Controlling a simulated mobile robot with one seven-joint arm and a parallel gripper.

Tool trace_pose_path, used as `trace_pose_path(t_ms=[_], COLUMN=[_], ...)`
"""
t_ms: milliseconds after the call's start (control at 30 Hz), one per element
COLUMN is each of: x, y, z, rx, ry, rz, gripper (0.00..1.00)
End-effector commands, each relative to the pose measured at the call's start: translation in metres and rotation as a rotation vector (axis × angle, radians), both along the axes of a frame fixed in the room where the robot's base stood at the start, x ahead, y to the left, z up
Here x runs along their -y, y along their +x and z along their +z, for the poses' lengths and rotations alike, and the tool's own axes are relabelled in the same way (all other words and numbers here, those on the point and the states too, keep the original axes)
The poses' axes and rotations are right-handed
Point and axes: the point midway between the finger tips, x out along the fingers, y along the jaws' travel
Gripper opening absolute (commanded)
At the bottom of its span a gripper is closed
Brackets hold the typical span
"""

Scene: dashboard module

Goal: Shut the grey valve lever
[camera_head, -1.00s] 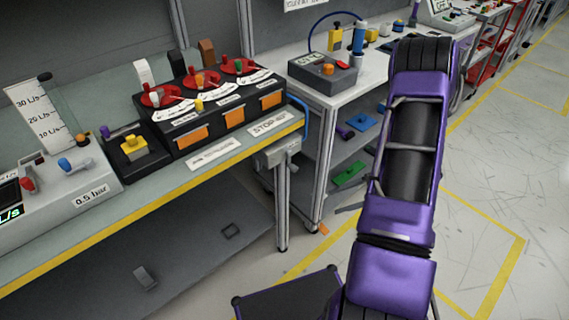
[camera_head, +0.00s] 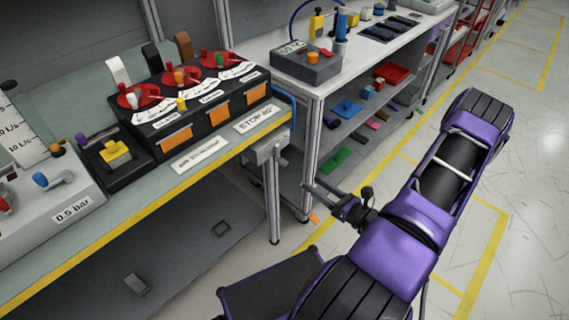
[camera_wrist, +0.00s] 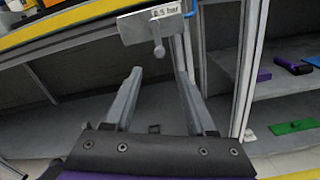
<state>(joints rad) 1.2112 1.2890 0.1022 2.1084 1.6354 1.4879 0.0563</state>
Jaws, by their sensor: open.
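A grey valve box (camera_head: 268,149) is fixed under the front edge of the workbench, at its right corner. In the wrist view the box (camera_wrist: 135,28) carries a small label, and a short grey lever (camera_wrist: 158,46) hangs downward from its front. The lever is too small to make out clearly in the head view. My gripper (camera_head: 311,187) is open and empty, low in front of the bench corner. In the wrist view its two fingers (camera_wrist: 157,82) point toward the box, with the lever beyond and roughly between the tips, apart from them.
The workbench (camera_head: 150,210) has a yellow front edge and carries a black panel (camera_head: 205,115) with red dials. A bench leg (camera_head: 271,200) stands below the box. A second table with shelves (camera_head: 345,130) stands to the right. The floor at right is clear.

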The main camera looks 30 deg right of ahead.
Motion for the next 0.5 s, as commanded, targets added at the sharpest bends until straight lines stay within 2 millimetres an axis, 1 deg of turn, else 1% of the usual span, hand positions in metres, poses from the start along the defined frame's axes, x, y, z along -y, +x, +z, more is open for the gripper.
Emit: trace_pose_path(t_ms=[33,300,500], x=[-0.006,-0.026,-0.037], y=[0.011,0.067,0.099], z=[0.0,0.0,0.0], rx=[0.001,0.001,0.001], ry=[0.0,-0.001,-0.002], rz=[0.004,0.004,0.004], gripper=[0.56,0.56,0.56])
